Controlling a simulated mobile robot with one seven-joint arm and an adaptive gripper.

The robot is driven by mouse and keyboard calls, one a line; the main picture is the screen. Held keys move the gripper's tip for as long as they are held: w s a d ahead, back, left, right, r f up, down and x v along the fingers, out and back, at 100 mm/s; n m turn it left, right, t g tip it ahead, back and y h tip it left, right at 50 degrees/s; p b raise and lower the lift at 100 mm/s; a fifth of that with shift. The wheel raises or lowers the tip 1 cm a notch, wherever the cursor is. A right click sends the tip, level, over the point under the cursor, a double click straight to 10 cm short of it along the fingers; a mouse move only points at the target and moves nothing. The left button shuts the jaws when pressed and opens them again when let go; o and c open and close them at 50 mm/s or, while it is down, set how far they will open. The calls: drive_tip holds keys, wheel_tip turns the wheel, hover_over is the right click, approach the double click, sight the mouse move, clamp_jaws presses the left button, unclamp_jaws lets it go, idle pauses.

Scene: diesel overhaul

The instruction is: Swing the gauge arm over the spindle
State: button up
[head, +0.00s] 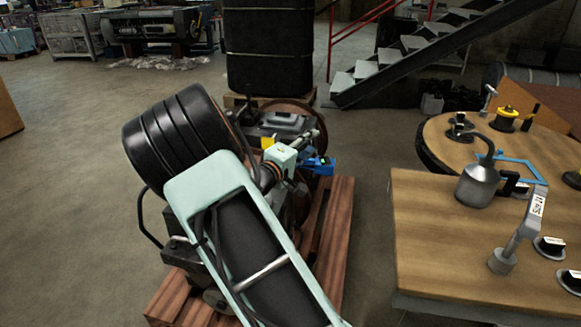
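A grey swinging arm with a white lettered plate (537,203) stands on a round grey post (502,262) on the near wooden table at the right. It looks like the gauge arm, and it points up and to the right. I cannot tell for certain which part is the spindle. My gripper (326,165), with blue parts, is at the end of my pale green arm, over the engine and left of the table. It is far from the grey arm and touches nothing that I can see. Its fingers are too small to tell open from shut.
A grey oil can (478,184) and black-based pieces (550,246) stand on the near table (430,245). A round wooden table (437,136) behind it holds a yellow-and-black item (506,118). The engine (290,122) sits on a reddish pallet (338,240). Floor between pallet and table is clear.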

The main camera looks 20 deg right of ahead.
sight(308, 163)
drive_tip(key=w+a+f+n+t+y+b, duration=0.1)
drive_tip(key=w+f+n+t+y+b, duration=0.15)
drive_tip(key=f, duration=0.55)
drive_tip(key=w+a+f+n+t+y+b, duration=0.1)
drive_tip(key=w+f+n+t+y, duration=0.2)
drive_tip(key=f, duration=0.5)
drive_tip(key=shift+g+h, duration=0.55)
drive_tip(key=shift+h, duration=0.1)
drive_tip(key=b+x, duration=0.1)
drive_tip(key=x, duration=0.4)
drive_tip(key=b+x, duration=0.1)
drive_tip(key=x, duration=0.5)
drive_tip(key=shift+w+r, duration=0.25)
drive_tip(key=shift+c, duration=0.3)
clamp_jaws()
